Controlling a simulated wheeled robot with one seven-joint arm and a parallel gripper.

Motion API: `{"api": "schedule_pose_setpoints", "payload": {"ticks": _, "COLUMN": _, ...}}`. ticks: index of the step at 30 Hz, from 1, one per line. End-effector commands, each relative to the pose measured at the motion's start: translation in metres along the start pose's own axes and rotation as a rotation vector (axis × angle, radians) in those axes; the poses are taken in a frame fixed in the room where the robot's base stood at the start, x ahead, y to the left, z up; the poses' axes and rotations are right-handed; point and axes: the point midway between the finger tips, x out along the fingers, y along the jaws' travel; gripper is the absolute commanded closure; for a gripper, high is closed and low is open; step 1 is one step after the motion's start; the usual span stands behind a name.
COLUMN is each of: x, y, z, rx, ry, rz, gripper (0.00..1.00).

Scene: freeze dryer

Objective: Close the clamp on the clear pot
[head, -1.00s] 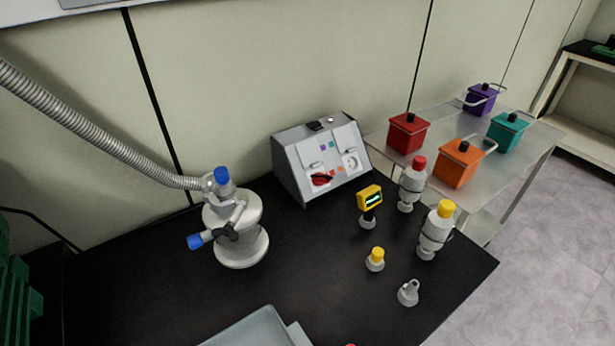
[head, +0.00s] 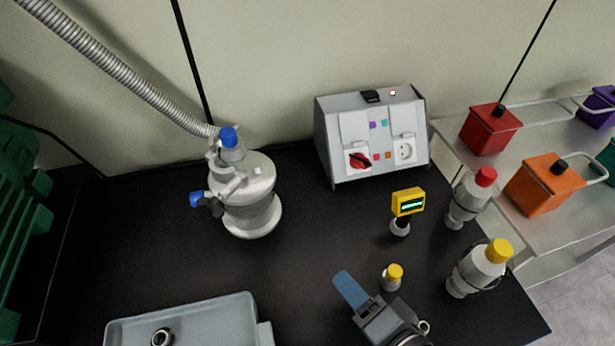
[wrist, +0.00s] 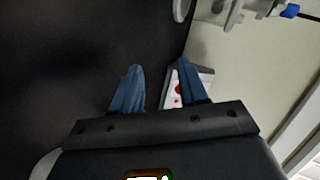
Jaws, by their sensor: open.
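No pot in view is plainly clear, so I cannot tell for sure which one is the clear pot. A pale grey rounded vessel (head: 252,218) stands on the black bench at left, with a blue-capped neck, grey clamp-like fittings (head: 228,180) and a blue-ended side port. A ribbed hose reaches its neck. Whether a clamp there is open is too small to tell. My gripper (head: 345,280) is at the bottom, right of the vessel and well apart from it, with blue fingers. In the wrist view, my gripper (wrist: 160,66) is open and empty; pale fittings (wrist: 225,10) show at the top.
A grey tray (head: 235,312) with a metal ring inside lies at front left. A control box (head: 370,135) stands at the back. A yellow gauge (head: 408,202), a small yellow-capped piece (head: 392,278) and capped bottles (head: 468,200) stand at right. The bench between vessel and gauge is clear.

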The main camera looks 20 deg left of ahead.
Motion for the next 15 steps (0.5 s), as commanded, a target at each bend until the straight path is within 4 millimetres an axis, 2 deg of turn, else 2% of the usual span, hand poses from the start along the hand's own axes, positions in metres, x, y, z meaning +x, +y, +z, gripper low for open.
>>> {"api": "schedule_pose_setpoints", "payload": {"ticks": 1, "x": 0.02, "y": -0.016, "z": -0.003, "rx": 0.02, "ry": -0.06, "rz": -0.04, "gripper": 0.57}}
{"api": "schedule_pose_setpoints", "payload": {"ticks": 6, "x": 0.066, "y": -0.077, "z": -0.002, "rx": 0.087, "ry": -0.307, "rz": -0.144, "gripper": 0.57}}
{"api": "schedule_pose_setpoints", "payload": {"ticks": 10, "x": 0.085, "y": -0.125, "z": 0.0, "rx": 0.105, "ry": -0.5, "rz": -0.198, "gripper": 0.57}}
{"api": "schedule_pose_setpoints", "payload": {"ticks": 15, "x": 0.092, "y": -0.174, "z": 0.003, "rx": 0.098, "ry": -0.696, "rz": -0.231, "gripper": 0.57}}
